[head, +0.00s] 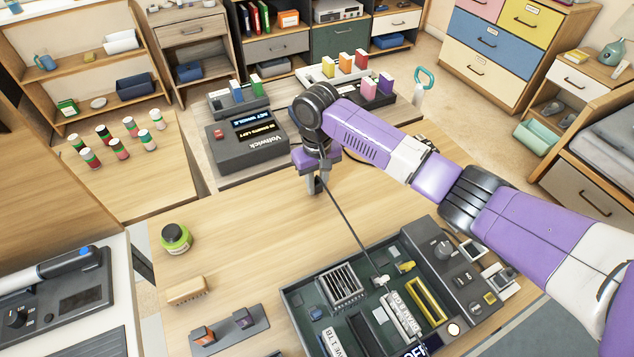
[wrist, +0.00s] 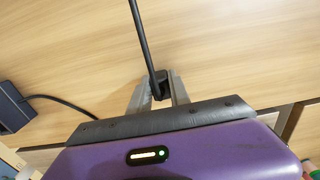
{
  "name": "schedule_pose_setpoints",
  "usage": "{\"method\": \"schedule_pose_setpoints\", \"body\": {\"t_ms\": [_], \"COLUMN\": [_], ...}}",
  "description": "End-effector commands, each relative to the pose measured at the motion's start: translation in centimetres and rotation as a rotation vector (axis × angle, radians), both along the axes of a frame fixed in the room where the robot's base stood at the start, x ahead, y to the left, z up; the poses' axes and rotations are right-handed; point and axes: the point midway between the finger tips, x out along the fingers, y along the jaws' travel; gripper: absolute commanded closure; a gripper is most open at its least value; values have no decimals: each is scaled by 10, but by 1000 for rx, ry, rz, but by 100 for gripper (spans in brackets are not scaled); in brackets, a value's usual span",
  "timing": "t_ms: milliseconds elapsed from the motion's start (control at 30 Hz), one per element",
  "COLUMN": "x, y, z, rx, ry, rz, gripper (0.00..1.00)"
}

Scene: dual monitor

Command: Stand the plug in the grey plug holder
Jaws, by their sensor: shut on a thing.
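My gripper (head: 317,183) is above the wooden table, in front of the dark Voltwick box. In the wrist view its fingers (wrist: 160,88) are shut on a small black plug (wrist: 160,80). A black cable (wrist: 141,35) leads away from the plug. In the head view the cable (head: 350,228) runs down to the open electronics case (head: 292,297). The plug itself is hardly visible between the fingers in the head view. I cannot pick out the grey plug holder with certainty; a low grey block (head: 229,330) at the front holds orange and purple pieces.
The Voltwick box (head: 248,148) stands behind my gripper, with racks of coloured blocks (head: 345,65) beyond. The table between jar and case is clear.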

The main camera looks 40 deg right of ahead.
Motion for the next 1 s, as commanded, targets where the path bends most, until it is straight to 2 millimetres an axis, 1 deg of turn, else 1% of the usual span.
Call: {"method": "schedule_pose_setpoints", "body": {"t_ms": [267,300,367,400,667,767,867,1000], "x": [0,0,0,0,0,1,1,1], "y": [0,0,0,0,0,-1,0,0], "z": [-3,-2,-2,-2,-2,2,13,38], "rx": [1,1,0,0,0,-1,1,0], "ry": [1,0,0,0,0,-2,-2,-3], "rz": [-1,-1,-1,-1,-1,0,0,1], "gripper": [100,69,57,55,55,55,55,55]}}
